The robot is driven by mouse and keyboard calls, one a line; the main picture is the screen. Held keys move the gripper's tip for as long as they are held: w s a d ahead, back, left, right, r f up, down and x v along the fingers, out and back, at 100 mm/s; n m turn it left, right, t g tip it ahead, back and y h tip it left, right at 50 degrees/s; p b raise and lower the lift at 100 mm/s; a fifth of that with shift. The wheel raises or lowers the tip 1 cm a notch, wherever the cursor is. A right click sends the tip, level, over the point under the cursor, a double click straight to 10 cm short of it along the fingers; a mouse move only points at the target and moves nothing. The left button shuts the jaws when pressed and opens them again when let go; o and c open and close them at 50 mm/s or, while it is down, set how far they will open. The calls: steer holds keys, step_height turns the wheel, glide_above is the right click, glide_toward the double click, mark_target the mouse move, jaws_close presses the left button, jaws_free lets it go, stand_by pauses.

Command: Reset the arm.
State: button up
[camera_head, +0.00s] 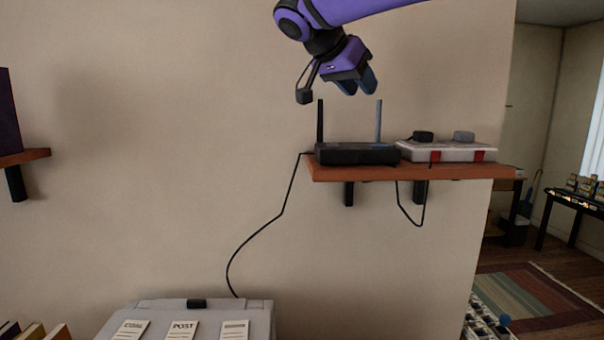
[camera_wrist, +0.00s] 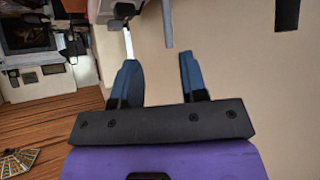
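My arm comes in from the top of the head view, and my gripper (camera_head: 358,88) hangs above the wall shelf, over a black router (camera_head: 357,154). Its two blue fingers are spread apart with nothing between them. In the wrist view my gripper (camera_wrist: 157,62) also shows both fingers apart and empty. The router has two upright antennas, and my fingertips are a little above the right one, apart from it.
The wooden shelf (camera_head: 420,173) also holds a white and red power strip (camera_head: 446,152) with plugs. A cable (camera_head: 262,229) runs down the wall. A grey box (camera_head: 200,308) with labels stands below.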

steer(key=s+d+f+n+y, duration=0.25)
steer(key=s+d+f, duration=0.25)
steer(key=s, duration=0.3)
steer(key=s+d+f+n+g+y, duration=0.1)
steer(key=s+d+f+n+y, duration=0.15)
steer(key=s+d+f, duration=0.4)
steer(key=s+d+f+n+y, duration=0.2)
steer(key=s+d+n, duration=0.15)
steer(key=s, duration=0.55)
steer(key=s+f+n+y, duration=0.1)
steer(key=s+f+n, duration=0.1)
steer(key=s+f, duration=0.6)
steer(key=shift+s+d+f+t+y, duration=0.2)
steer(key=shift+s+t+y, duration=0.2)
steer(key=shift+s, duration=0.05)
